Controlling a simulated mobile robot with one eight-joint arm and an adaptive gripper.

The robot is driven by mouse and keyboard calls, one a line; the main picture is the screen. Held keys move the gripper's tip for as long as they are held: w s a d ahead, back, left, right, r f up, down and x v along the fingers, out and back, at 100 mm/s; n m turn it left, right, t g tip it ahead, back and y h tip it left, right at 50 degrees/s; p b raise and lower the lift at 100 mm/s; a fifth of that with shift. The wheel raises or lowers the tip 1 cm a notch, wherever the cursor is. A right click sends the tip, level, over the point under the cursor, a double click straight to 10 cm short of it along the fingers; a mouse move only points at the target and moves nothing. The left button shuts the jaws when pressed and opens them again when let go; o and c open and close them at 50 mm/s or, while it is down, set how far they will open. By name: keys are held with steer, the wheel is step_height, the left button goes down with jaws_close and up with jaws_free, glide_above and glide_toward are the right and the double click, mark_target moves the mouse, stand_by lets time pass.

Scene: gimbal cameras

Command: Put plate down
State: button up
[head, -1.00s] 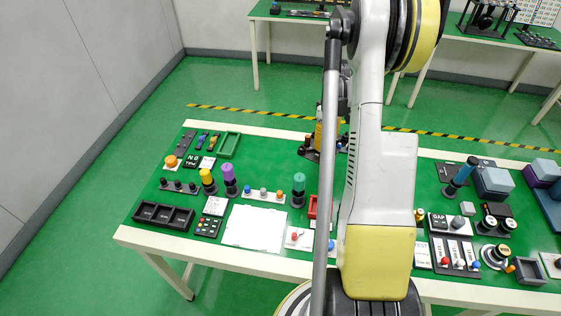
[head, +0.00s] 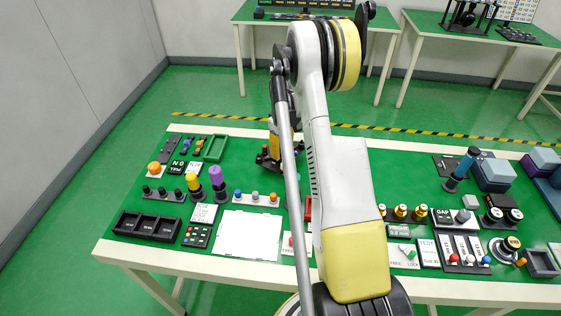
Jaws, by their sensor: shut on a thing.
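My gripper (head: 268,160) is a small dark shape at the lower end of my orange-and-black wrist, over the far middle part of the green table (head: 330,180). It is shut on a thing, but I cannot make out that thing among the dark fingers. My own arm and a grey tube partly cover the view to its right. A flat white square plate or panel (head: 249,236) lies on the table's near left part, apart from my gripper and nearer to the camera. I cannot tell whether it is the task's plate.
Yellow (head: 194,187) and purple (head: 217,183) cylinders stand upright left of my gripper. A green frame (head: 215,147) and a black three-part tray (head: 154,225) lie at the left. Knobs and switch panels crowd the right. My arm hides the table's middle.

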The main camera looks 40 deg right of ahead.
mark_target(281, 159)
steer(key=shift+w+a+f, duration=0.1)
steer(key=shift+w+f, duration=0.1)
steer(key=shift+f+b, duration=0.7)
steer(key=shift+f, duration=1.25)
steer(key=shift+f+b, duration=0.45)
steer(key=shift+b, duration=0.05)
steer(key=o, duration=1.3)
steer(key=shift+o, duration=0.2)
steer(key=shift+r, duration=0.2)
